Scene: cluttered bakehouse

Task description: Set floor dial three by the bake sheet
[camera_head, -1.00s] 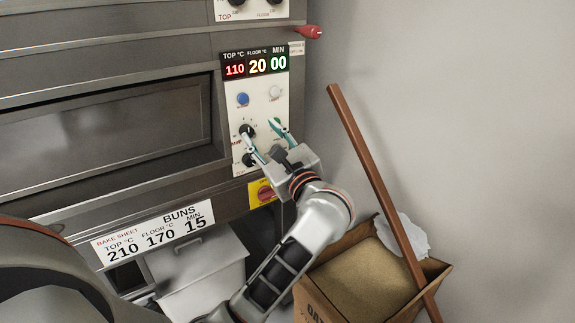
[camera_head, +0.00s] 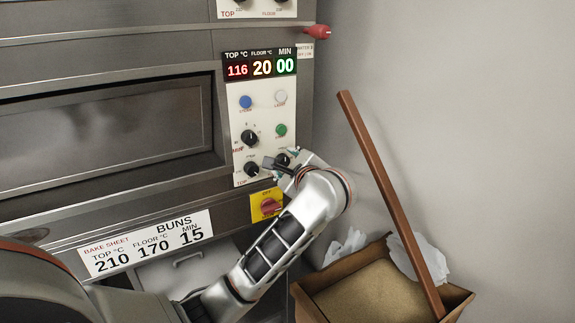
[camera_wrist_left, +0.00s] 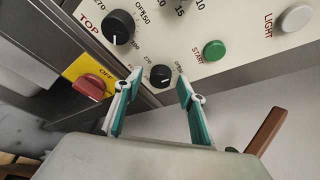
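The floor dial (camera_wrist_left: 160,76) is a small black knob with a white pointer line in the left wrist view. In the head view its black edge (camera_head: 282,159) shows partly behind my left gripper (camera_head: 291,163). My left gripper (camera_wrist_left: 160,84) is open, with one teal finger on each side of the dial; I cannot tell whether they touch it. The display (camera_head: 261,67) reads top 116, floor 20, minutes 00. The bake sheet (camera_head: 146,243) reads buns, top 210, floor 170, minutes 15. My right gripper is not in view.
The top dial (camera_wrist_left: 114,27) is close to the left of the floor dial. A red switch on a yellow plate (camera_wrist_left: 89,87) is below it. The green start button (camera_wrist_left: 214,50) is to the right. A box (camera_head: 375,292) with a leaning wooden pole (camera_head: 391,203) stands right of the oven.

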